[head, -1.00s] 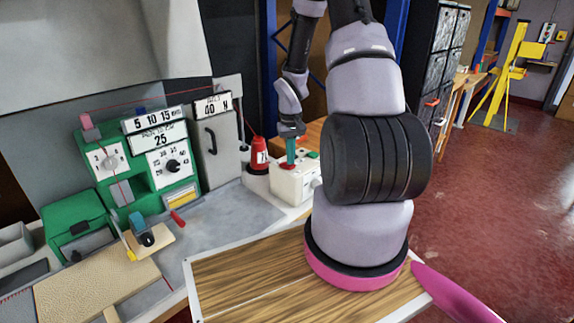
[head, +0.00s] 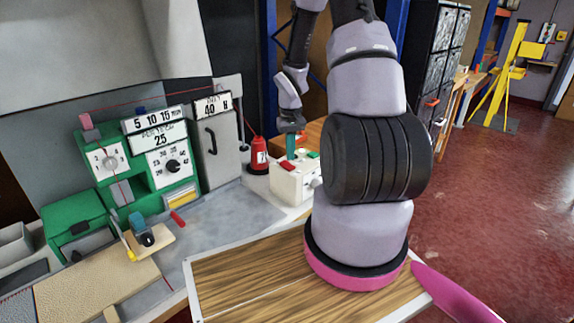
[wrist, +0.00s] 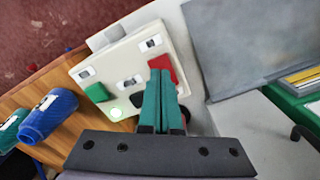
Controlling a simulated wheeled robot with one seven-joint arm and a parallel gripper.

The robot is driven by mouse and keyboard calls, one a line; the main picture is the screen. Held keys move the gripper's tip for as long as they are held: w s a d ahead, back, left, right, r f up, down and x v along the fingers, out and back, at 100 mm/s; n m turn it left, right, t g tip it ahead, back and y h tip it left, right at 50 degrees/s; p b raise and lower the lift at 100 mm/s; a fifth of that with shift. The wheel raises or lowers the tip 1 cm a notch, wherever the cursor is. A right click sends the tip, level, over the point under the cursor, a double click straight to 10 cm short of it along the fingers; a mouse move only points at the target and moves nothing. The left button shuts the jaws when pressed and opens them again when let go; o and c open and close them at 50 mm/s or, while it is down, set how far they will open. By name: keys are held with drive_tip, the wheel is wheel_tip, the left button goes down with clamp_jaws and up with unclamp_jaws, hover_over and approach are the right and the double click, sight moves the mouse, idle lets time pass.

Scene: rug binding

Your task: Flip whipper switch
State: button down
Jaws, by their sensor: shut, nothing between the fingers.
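A white control box (head: 290,186) stands at the back of the bench. In the wrist view the box (wrist: 122,62) carries a green rocker (wrist: 97,92), a red rocker (wrist: 163,64), a round pale-green lit lamp (wrist: 116,113) and a black part (wrist: 137,100) partly hidden by my fingers. Small labels sit beside the controls; I cannot read them. My gripper (head: 291,155) is shut and empty, its teal fingers pointing down over the box. In the wrist view the fingertips (wrist: 160,73) overlap the red rocker; I cannot tell whether they touch it.
A red cone-shaped object (head: 257,156) stands left of the box, beside a grey cabinet (head: 218,150) with a handle. A green machine with dials (head: 150,160) is farther left. Blue spools (wrist: 48,117) lie on wood near the box. The grey bench top (head: 225,215) has free room.

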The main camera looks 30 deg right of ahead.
drive_tip(key=shift+r, duration=2.3)
wheel_tip(320, 180, up, 19)
drive_tip(key=m+t, duration=0.1)
drive_tip(key=t, duration=0.2)
hover_over(290, 166)
drive_tip(key=s+a, duration=0.5)
drive_tip(key=s+a+r+t+y, duration=0.1)
drive_tip(key=s+a+r+t, duration=0.1)
drive_tip(key=s+a+r, duration=0.2)
drive_tip(key=s+a+r+m+t+y, duration=0.1)
drive_tip(key=s+a+r, duration=0.3)
drive_tip(key=s+r, duration=0.5)
drive_tip(key=shift+s+a+r+t, duration=0.2)
drive_tip(key=shift+s+t, duration=0.4)
drive_tip(key=shift+s, duration=0.35)
drive_tip(key=shift+d, duration=0.15)
